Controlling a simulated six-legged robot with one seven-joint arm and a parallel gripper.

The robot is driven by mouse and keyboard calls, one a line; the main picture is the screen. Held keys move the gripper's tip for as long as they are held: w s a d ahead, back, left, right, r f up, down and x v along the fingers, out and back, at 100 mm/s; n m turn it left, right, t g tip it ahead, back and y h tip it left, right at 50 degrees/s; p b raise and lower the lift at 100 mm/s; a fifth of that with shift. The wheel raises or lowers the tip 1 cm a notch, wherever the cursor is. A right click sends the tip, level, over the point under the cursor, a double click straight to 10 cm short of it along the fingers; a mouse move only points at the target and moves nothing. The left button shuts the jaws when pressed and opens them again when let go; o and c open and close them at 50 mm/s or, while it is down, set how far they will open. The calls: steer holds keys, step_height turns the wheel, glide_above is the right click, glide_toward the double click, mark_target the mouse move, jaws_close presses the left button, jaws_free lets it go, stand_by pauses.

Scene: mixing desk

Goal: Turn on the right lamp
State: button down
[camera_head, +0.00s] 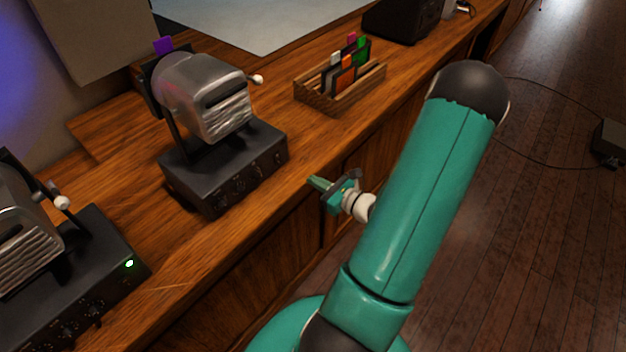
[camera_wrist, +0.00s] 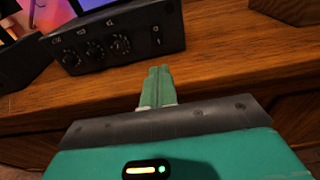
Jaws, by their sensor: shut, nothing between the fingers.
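The right lamp (camera_head: 205,95) has a silver, ribbed head on a black box base (camera_head: 228,165) with knobs along its front. The base stands on the wooden desk, and no lit light shows on it. In the wrist view, the base's front panel (camera_wrist: 115,42) shows several knobs and a small switch near its right end. My gripper (camera_head: 318,183) is shut and empty near the desk's front edge, to the right of the base and apart from it. In the wrist view, the closed fingertips (camera_wrist: 159,72) point toward the desk, below the panel's right part.
A left lamp (camera_head: 65,270) with a lit green light stands at the lower left. A wooden rack (camera_head: 340,92) with coloured cards sits right of the right lamp. A dark box (camera_head: 400,18) stands farther back. The desk (camera_head: 200,245) between the lamps is clear.

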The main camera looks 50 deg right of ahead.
mark_target(279, 163)
steer(key=w, duration=0.3)
steer(key=w+f, duration=0.1)
steer(key=w, duration=0.7)
steer(key=shift+w+a+f, duration=0.15)
steer(key=shift+a+f, duration=0.05)
steer(key=shift+f, duration=0.05)
steer(key=shift+w+a, duration=0.1)
steer(key=shift+w, duration=0.2)
steer(key=shift+s, duration=0.1)
